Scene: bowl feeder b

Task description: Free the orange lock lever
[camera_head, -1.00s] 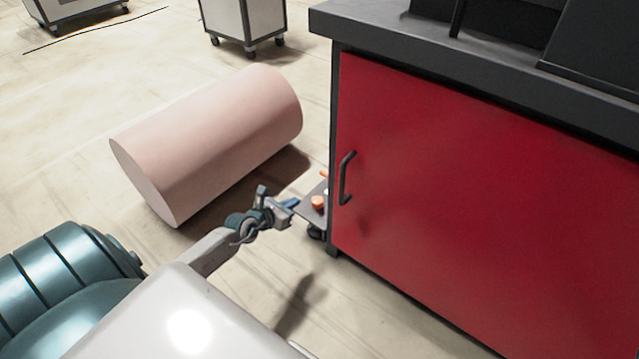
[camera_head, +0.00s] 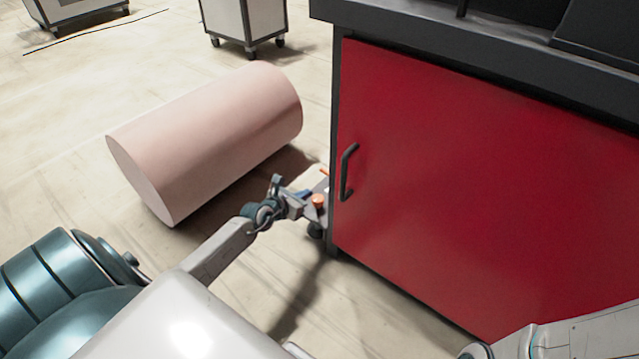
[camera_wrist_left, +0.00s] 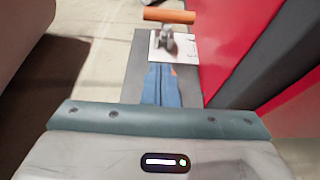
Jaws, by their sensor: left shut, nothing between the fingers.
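In the left wrist view an orange bar (camera_wrist_left: 169,16), apparently the lock lever's handle, lies crosswise above a grey post (camera_wrist_left: 165,42) on a white plate (camera_wrist_left: 184,48). In the head view an orange knob (camera_head: 318,201) and a smaller orange piece (camera_head: 323,172) show beside the cabinet; I cannot tell which is the bar. My left gripper (camera_head: 304,193) is shut and empty over the small grey shelf. Its blue fingers (camera_wrist_left: 161,80) point toward the post, short of the bar in the picture. A bit of orange shows beside the fingers, mostly hidden. My right gripper is out of view.
The red cabinet door (camera_head: 480,190) with a black handle (camera_head: 347,172) stands right of the left gripper, close by. A large pink cylinder (camera_head: 210,140) lies on the floor behind and left. Open floor shows below the gripper. A wheeled cart (camera_head: 242,22) stands far back.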

